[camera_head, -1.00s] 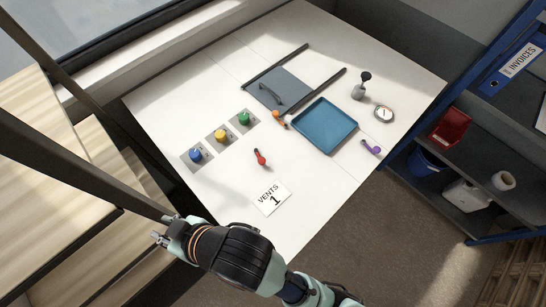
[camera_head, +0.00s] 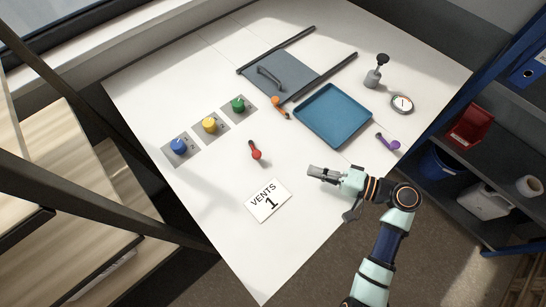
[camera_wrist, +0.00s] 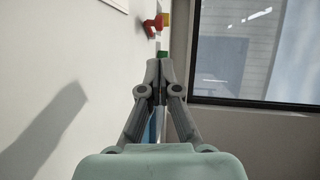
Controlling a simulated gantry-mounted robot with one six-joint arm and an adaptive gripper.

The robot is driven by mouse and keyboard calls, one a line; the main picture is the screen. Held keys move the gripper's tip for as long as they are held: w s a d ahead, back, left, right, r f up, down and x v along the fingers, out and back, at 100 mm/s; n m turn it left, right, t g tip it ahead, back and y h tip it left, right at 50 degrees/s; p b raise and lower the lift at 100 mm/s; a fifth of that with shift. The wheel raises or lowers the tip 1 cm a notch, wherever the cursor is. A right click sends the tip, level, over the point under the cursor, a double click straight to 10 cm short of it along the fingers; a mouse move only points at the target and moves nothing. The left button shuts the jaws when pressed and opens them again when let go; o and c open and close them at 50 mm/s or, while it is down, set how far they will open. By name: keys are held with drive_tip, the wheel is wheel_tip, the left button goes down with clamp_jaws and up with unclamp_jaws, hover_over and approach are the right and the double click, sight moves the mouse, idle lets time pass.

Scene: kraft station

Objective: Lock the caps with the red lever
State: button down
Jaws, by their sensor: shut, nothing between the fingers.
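Three caps stand in a row on grey plates at the left of the white table: blue (camera_head: 179,146), yellow (camera_head: 209,125) and green (camera_head: 238,104). The red lever (camera_head: 256,150) lies on the table, front right of the caps. My gripper (camera_head: 312,172) is shut and empty, to the right of the red lever and apart from it. In the wrist view my gripper (camera_wrist: 159,66) points across the table. A red part (camera_wrist: 150,26) shows beyond its fingertips, with yellow and green bits close by.
A "VENTS 1" card (camera_head: 267,201) lies in front of the lever. A blue tray (camera_head: 333,115), an orange lever (camera_head: 279,106), a purple lever (camera_head: 388,142), a gauge (camera_head: 402,103) and a grey sliding panel (camera_head: 297,64) with handle sit behind. The table between lever and gripper is clear.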

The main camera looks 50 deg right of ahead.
sight(260, 157)
drive_tip(key=x, duration=1.4)
drive_tip(key=shift+p, duration=0.4)
drive_tip(key=shift+a, duration=0.15)
drive_tip(key=shift+a+m+h+p, duration=0.2)
drive_tip(key=shift+m+h+p, duration=0.2)
drive_tip(key=shift+h+p, duration=0.1)
